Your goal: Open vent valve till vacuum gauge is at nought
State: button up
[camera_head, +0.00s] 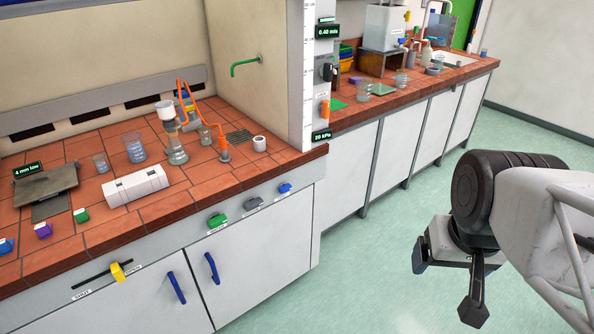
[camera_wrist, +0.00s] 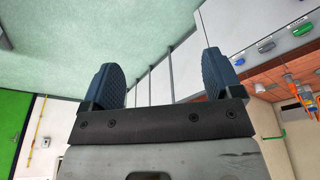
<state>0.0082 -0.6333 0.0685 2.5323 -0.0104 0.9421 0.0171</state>
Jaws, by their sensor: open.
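A small display reading "20 kPa" (camera_head: 322,136) sits low on the white post at the hood's right edge. An orange knob (camera_head: 325,109) is on the post just above it, and a black knob (camera_head: 328,72) is higher up. Labels there are too small to read, so I cannot tell for certain which is the vent valve. A flask (camera_head: 176,150) on the tiled bench has orange tubing (camera_head: 205,120) running to a bench fitting (camera_head: 224,151). My gripper (camera_head: 446,286) is open and empty over the floor, right of the bench and well apart from the post. Its spread fingers (camera_wrist: 163,80) show in the wrist view.
Green (camera_head: 218,221), grey (camera_head: 254,204) and blue (camera_head: 285,188) handles line the bench front. A yellow slider (camera_head: 118,272) is below left. Beakers (camera_head: 134,147) and a white box (camera_head: 135,186) stand on the bench. The floor (camera_head: 380,270) between my arm and the cabinets is clear.

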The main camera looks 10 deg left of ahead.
jog(key=shift+c, duration=0.6)
